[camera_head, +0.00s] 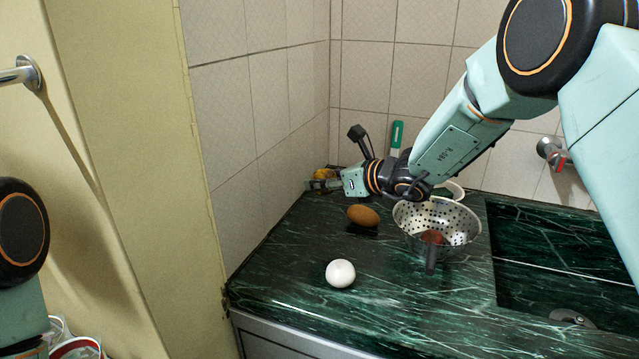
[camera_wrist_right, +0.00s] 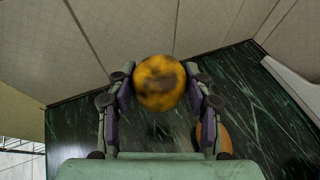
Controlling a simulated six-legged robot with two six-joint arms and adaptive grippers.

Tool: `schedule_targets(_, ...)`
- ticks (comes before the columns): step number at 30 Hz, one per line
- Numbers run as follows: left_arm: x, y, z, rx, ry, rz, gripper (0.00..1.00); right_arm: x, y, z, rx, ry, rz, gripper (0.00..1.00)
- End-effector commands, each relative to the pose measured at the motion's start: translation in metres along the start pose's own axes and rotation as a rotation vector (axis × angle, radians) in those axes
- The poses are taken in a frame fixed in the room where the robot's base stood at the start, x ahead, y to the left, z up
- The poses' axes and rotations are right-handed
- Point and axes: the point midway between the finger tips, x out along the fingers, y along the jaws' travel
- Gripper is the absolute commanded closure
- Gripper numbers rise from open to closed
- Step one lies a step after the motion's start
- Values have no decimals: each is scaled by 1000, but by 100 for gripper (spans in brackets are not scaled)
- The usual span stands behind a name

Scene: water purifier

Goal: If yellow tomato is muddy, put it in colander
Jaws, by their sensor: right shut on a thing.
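The yellow tomato (camera_wrist_right: 160,83) has dark brown, mud-like patches on its skin. My right gripper (camera_wrist_right: 160,90) is shut on it, with one finger on each side. In the head view the right gripper (camera_head: 325,184) is at the back left corner of the counter, and only a bit of the tomato (camera_head: 325,174) shows. I cannot tell whether the tomato touches the counter. The metal colander (camera_head: 455,218) stands right of the gripper by the sink, with a reddish-brown thing (camera_head: 432,238) in or behind it. My left gripper is not in view.
A brown egg-shaped object (camera_head: 363,215) lies between gripper and colander, and a white round one (camera_head: 340,273) lies nearer the front. A white bowl (camera_head: 452,189) and a green-handled tool (camera_head: 396,135) are behind. The sink (camera_head: 560,245) is at right. Tiled walls close in the corner.

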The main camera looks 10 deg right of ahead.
Motion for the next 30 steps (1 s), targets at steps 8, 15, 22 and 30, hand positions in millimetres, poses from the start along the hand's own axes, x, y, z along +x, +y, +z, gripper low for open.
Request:
schedule_targets(8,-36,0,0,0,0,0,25,-60,-68,26,45,-8,-96,82)
schedule_targets(15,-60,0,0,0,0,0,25,-111,-111,22,55,-8,-122,82)
schedule_targets(22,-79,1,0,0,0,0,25,-155,-137,6,54,-7,-119,82)
schedule_targets(30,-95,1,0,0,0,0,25,-196,-149,-21,39,-6,-85,82)
